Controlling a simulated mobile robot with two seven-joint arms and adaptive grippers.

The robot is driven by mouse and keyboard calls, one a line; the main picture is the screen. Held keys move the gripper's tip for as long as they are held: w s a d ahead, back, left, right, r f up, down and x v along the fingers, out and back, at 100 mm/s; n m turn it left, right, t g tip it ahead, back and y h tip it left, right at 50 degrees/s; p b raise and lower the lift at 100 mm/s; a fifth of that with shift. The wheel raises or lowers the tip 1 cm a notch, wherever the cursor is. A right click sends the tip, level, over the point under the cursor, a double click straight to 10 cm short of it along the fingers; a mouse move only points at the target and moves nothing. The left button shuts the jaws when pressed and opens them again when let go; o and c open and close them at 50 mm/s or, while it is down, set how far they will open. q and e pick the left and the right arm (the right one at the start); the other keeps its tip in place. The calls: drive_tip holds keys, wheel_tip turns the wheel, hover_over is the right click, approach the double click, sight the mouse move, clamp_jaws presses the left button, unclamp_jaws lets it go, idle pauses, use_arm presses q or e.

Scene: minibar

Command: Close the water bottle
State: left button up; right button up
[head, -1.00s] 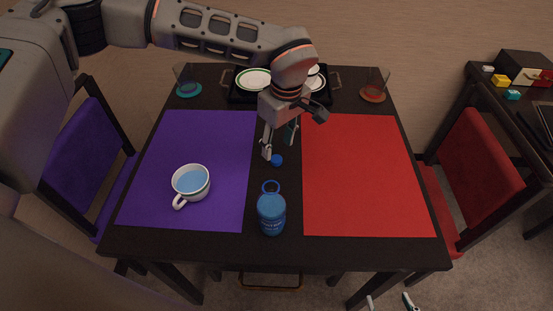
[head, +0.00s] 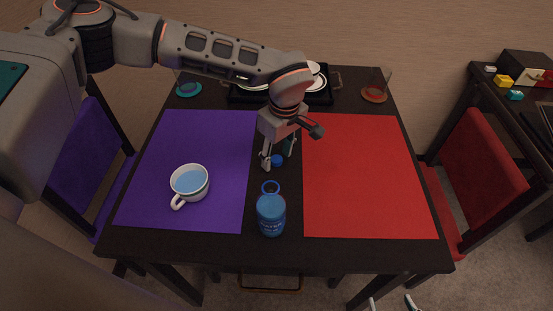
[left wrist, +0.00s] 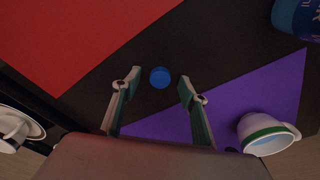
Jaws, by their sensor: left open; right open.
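The blue water bottle (head: 271,214) stands upright on the dark strip of table between the two mats, near the front edge. Part of the bottle shows at the upper right of the left wrist view (left wrist: 298,18). A small blue cap (head: 277,160) lies on the table behind the bottle, and also shows in the left wrist view (left wrist: 160,77). My left gripper (head: 278,164) is open over the cap, which lies between and just beyond its fingertips in the wrist view. My right gripper (head: 391,304) is open at the bottom edge.
A white cup (head: 190,182) of blue liquid stands on the purple mat (head: 222,130). The red mat (head: 365,180) is bare. A black tray (head: 322,97) with plates and glasses on coasters stand at the back. Chairs flank the table.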

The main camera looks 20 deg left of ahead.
use_arm(q)
drive_tip(key=c, duration=0.8)
drive_tip(key=shift+r, duration=0.1)
drive_tip(key=shift+r, duration=0.7)
wheel_tip(320, 180, up, 10)
drive_tip(key=shift+r+p, duration=0.1)
drive_tip(key=shift+p, duration=0.8)
wheel_tip(320, 180, up, 8)
hover_over(277, 159)
drive_tip(key=shift+r+p, duration=0.1)
drive_tip(key=shift+p, duration=0.35)
use_arm(e)
drive_tip(key=shift+s+a+r, duration=0.15)
drive_tip(key=shift+a+r, duration=0.05)
drive_tip(key=shift+r, duration=0.25)
drive_tip(key=shift+s+a+r, duration=0.1)
drive_tip(key=shift+a+r, duration=0.1)
drive_tip(key=shift+r, duration=0.2)
drive_tip(key=shift+w+r, duration=0.15)
drive_tip(key=shift+w, duration=0.1)
drive_tip(key=shift+o, duration=0.5)
drive_tip(key=shift+w+d+r, duration=0.1)
drive_tip(key=shift+w+r, duration=0.05)
drive_tip(key=shift+w, duration=0.05)
